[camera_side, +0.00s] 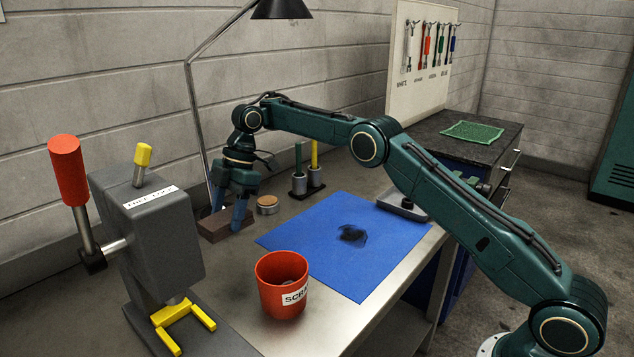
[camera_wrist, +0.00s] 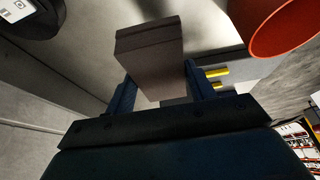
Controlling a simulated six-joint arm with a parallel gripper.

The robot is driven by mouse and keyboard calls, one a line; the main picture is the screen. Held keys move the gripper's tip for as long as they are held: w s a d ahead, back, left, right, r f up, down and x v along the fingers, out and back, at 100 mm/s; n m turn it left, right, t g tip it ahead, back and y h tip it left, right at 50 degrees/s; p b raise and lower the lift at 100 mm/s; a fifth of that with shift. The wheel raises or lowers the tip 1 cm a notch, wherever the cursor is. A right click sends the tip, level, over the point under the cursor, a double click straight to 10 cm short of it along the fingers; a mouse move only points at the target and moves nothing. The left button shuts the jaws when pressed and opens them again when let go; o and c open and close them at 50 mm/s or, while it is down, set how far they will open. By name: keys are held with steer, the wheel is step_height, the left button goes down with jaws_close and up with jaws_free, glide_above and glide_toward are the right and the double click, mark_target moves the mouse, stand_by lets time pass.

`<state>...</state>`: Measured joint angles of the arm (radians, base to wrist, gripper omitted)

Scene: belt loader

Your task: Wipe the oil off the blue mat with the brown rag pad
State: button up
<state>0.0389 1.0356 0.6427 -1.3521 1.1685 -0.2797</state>
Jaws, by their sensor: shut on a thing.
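The blue mat (camera_side: 310,240) lies flat on the metal bench. A dark oil patch (camera_side: 352,235) shows near its middle. The brown rag pad (camera_side: 207,228) is at the bench's left side, to the left of the mat and apart from it. My gripper (camera_side: 232,212) points down and is shut on the pad. In the wrist view the pad (camera_wrist: 150,50) sits between the two fingers of my gripper (camera_wrist: 157,85). I cannot tell whether the pad touches the bench.
A red scrap cup (camera_side: 283,290) stands in front of the mat and also shows in the wrist view (camera_wrist: 282,30). A grey press (camera_side: 160,235) with a red handle stands at the left. A round tin (camera_side: 267,205) and marker holders (camera_side: 308,183) stand behind. A grey tray (camera_side: 400,205) is at the mat's far right corner.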

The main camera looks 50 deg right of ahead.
steer(key=s+d, duration=0.4)
steer(key=d, duration=0.6)
steer(key=s+d+f, duration=0.1)
steer(key=s+d, duration=0.3)
steer(key=d, duration=0.6)
steer(key=s+d, duration=0.4)
steer(key=d, duration=0.6)
steer(key=shift+s+d+f, duration=0.25)
steer(key=shift+d+f, duration=0.1)
steer(key=shift+f, duration=0.05)
steer(key=shift+f, duration=0.15)
